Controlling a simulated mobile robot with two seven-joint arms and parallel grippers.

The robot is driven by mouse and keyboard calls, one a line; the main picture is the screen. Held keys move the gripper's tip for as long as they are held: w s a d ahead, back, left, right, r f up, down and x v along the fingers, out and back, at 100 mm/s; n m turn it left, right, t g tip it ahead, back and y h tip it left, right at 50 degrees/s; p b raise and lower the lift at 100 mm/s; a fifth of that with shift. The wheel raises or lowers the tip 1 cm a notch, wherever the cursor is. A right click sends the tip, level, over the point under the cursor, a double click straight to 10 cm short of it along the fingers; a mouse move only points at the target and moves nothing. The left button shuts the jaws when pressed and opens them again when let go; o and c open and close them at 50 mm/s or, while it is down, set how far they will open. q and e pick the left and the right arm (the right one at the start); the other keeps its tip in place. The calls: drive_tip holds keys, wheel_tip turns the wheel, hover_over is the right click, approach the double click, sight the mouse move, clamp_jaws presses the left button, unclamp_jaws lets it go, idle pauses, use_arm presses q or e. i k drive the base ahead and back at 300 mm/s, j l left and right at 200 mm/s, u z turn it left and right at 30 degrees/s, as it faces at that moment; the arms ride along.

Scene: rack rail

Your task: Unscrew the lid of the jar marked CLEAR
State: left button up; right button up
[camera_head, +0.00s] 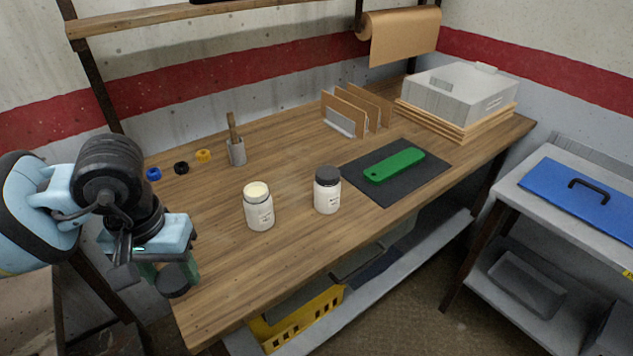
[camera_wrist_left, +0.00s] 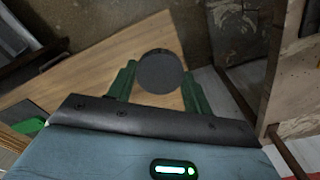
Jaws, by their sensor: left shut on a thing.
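An open jar (camera_head: 258,207) stands upright on the wooden workbench, with a pale cream top showing and no lid on it. A second jar (camera_head: 327,192) stands to its right with a dark grey lid on. Both carry labels, but the print is too small to read, so I cannot tell which is marked CLEAR. My left gripper (camera_head: 171,270) is at the left front end of the bench, apart from both jars. Its green fingers are shut on a round dark lid (camera_head: 179,282), which also shows between the fingers in the left wrist view (camera_wrist_left: 160,72). My right gripper is out of view.
A green tool (camera_head: 395,165) lies on a black mat (camera_head: 425,185) to the right. A grey cup (camera_head: 237,153) and blue, black and yellow rings (camera_head: 203,156) stand behind. The bench (camera_head: 225,290) is clear at the front.

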sight(258, 204)
drive_tip(key=i+l+u, duration=0.3)
drive_tip(key=i, duration=0.3)
drive_tip(key=i+l+u, duration=0.3)
drive_tip(key=i+l, duration=0.25)
drive_tip(key=l, duration=0.1)
